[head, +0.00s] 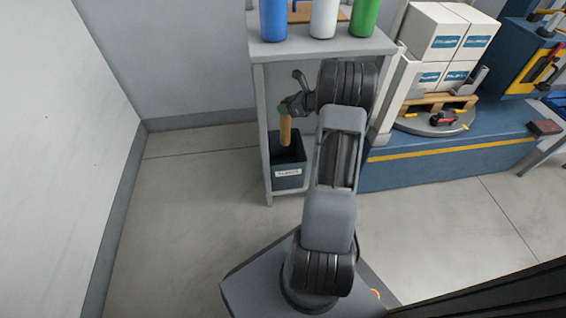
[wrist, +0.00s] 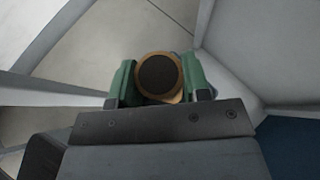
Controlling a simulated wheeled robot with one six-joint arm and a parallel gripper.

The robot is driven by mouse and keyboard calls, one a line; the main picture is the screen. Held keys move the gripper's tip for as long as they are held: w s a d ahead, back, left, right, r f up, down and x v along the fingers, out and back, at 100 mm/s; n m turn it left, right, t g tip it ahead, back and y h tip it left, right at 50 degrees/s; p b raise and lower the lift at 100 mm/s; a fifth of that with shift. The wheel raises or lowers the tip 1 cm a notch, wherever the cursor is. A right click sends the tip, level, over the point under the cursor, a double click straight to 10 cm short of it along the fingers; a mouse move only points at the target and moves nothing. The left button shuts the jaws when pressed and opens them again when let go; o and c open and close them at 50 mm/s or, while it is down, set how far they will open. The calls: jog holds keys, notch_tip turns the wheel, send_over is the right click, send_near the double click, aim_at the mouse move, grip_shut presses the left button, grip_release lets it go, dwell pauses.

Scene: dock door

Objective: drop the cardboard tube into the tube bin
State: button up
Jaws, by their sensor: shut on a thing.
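The cardboard tube (head: 285,131) is brown and hangs roughly upright in my gripper (head: 291,105), which is shut on its upper end. In the wrist view the tube (wrist: 160,78) shows end-on with a dark hollow, between the green fingers of my gripper (wrist: 160,88). The tube bin (head: 289,177) is a dark box with a white label on the lower level of the grey stand. In the head view the tube's lower end shows just above or in front of the bin's opening. I cannot tell if it is inside the rim.
The grey stand (head: 325,45) carries blue, white and green bottles above the bin; its post (head: 264,130) rises close to the tube. A blue platform (head: 430,160) with white boxes (head: 440,40) stands to the right. The floor at left (head: 190,220) is clear.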

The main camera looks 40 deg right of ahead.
notch_tip(320, 180, down, 4)
jog(key=shift+f+b, duration=0.1)
jog(key=shift+b, duration=0.8)
jog(key=o, duration=1.2)
jog(key=p+v, duration=0.4)
jog(key=v, duration=1)
jog(key=shift+f+p, duration=0.1)
jog(key=shift+p, duration=0.2)
